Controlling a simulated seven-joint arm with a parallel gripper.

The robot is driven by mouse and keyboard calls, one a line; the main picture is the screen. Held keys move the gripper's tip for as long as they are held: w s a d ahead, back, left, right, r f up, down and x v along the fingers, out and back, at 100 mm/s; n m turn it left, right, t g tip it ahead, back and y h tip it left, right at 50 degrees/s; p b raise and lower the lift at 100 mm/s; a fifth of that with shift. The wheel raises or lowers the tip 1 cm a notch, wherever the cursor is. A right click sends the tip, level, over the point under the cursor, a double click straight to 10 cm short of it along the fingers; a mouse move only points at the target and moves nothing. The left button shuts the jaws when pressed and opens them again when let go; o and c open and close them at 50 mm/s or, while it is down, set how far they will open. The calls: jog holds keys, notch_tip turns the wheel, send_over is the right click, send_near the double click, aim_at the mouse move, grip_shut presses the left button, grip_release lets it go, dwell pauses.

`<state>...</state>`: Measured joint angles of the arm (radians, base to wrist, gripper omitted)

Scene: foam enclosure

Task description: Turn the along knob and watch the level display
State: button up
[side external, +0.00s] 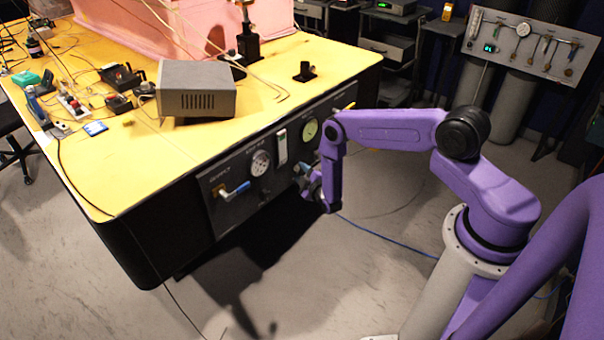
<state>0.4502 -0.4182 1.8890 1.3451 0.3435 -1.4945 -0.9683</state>
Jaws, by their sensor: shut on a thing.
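A dark control panel (230,211) is set in the front side of the yellow table. It carries a white round gauge (260,163), a narrow pale vertical display (281,146) and a greenish round gauge (310,130). A blue-handled valve (236,190) is at the panel's left, by a label that seems to read OUTPUT. My gripper (306,177) is at the panel below the display and the green gauge, shut on a knob there. My wrist and the gripper mostly hide this knob. Its label and the display's reading are too small to tell.
A grey vented box (196,90) stands on the yellow tabletop (150,180) above the panel. Tools and small parts lie at the left. A pink foam block (140,25) is at the back. A blue cable (385,238) runs over the floor. A gauge board (530,45) stands at back right.

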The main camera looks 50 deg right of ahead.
jog(key=shift+d+r, duration=0.1)
dwell(0.3)
jog(key=o, duration=1)
jog(key=shift+o, duration=0.2)
jog(key=shift+s, duration=0.2)
jog(key=v, duration=1.7)
